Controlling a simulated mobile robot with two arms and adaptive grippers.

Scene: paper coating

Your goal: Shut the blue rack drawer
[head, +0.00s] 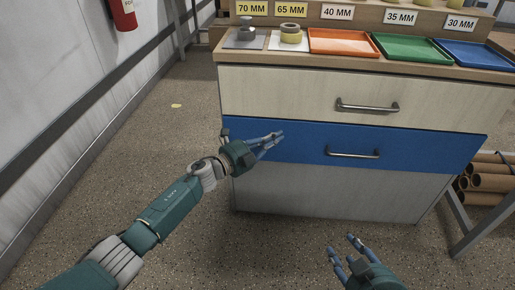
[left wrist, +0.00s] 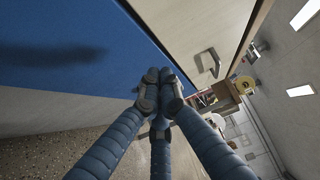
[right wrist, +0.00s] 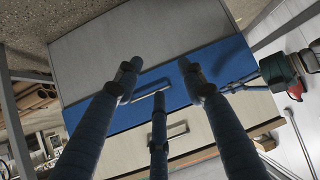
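The blue drawer (head: 310,142) is the middle one in the rack's front, with a metal handle (head: 353,154). My left gripper (head: 279,138) is in front of the drawer's left part, beside the handle. In the left wrist view its fingertips (left wrist: 160,88) are together, with nothing between them; contact with the blue front is unclear. My right gripper (head: 344,243) is low in front of the rack, fingers spread and empty; it also shows in the right wrist view (right wrist: 160,75).
A beige drawer (head: 290,95) is above the blue one and a grey panel (head: 320,192) below. Orange (head: 343,42), green (head: 410,49) and blue (head: 475,54) trays lie on top. Cardboard tubes (head: 490,182) are at the right.

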